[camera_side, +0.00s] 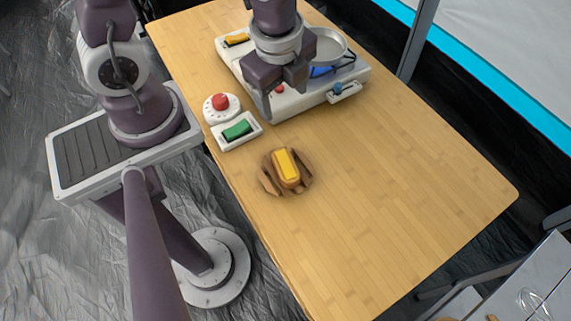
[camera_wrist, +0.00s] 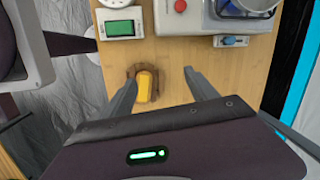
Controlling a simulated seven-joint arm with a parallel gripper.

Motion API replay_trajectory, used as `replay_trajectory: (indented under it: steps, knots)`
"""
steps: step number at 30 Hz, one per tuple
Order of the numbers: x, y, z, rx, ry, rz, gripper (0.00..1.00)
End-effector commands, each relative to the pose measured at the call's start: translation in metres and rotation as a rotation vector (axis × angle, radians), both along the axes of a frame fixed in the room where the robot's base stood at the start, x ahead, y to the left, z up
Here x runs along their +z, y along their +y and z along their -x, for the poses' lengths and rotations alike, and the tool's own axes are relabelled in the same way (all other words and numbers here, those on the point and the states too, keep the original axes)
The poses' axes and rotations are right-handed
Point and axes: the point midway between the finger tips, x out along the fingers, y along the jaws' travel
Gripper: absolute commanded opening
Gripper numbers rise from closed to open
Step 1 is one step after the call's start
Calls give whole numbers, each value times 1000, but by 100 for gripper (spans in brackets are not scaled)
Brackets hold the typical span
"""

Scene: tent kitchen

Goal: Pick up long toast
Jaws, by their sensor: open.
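The long toast (camera_side: 286,167) is a yellow, elongated piece lying on a brown wooden slatted holder (camera_side: 265,183) on the table. In the wrist view the toast (camera_wrist: 145,86) shows just right of my left finger, with part of the holder (camera_wrist: 158,74) around it. My gripper (camera_side: 283,88) is above the table in front of the white stove unit, apart from the toast and farther back. In the wrist view the two fingers of my gripper (camera_wrist: 162,80) are spread wide with nothing between them in contact.
A white stove unit (camera_side: 295,105) with a metal pan (camera_side: 330,46) stands at the back of the table. A green switch (camera_side: 237,130) and a red button (camera_side: 220,102) sit at the left edge. The wooden table (camera_side: 400,180) is clear to the right of the toast.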

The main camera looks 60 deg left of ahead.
Motion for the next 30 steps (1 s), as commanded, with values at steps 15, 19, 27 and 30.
replay_trajectory:
  steps: [15, 19, 27, 30]
  knots:
    - [-94, -50, 26, -383, 172, 117, 67]
    - [-115, -51, 28, -379, 169, 116, 67]
    - [-128, -51, 26, -373, 166, 118, 67]
    - [-128, -50, 26, -372, 166, 118, 67]
